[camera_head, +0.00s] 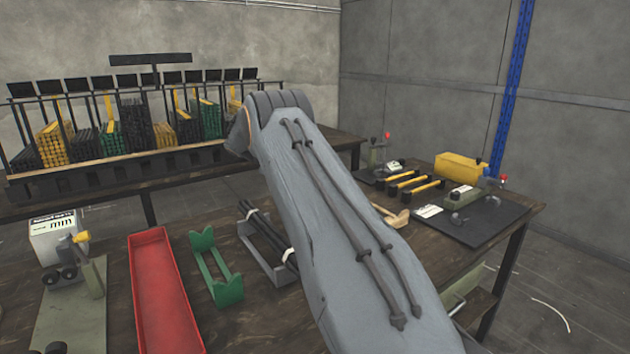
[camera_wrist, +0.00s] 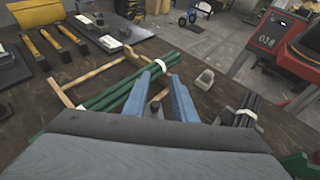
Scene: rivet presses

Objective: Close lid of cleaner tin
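I cannot make out a cleaner tin or its lid for sure in either view. A small pale grey-beige piece (camera_wrist: 204,79) sits on the table just right of my gripper in the wrist view; its kind is unclear. My gripper (camera_wrist: 164,74) shows two blue fingers with a gap between them, and nothing is clearly held. The fingers are in front of a bundle of green rods (camera_wrist: 108,99) with a white band, lying on a wooden rack. In the head view my arm covers my gripper and the table under it.
In the head view a red tray (camera_head: 160,290), a green cradle (camera_head: 217,270) and a white box (camera_head: 55,238) stand on the near table (camera_head: 120,225). A yellow box (camera_head: 461,168) and yellow-black tools (camera_head: 410,182) lie at right. A rod rack (camera_head: 100,170) stands behind.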

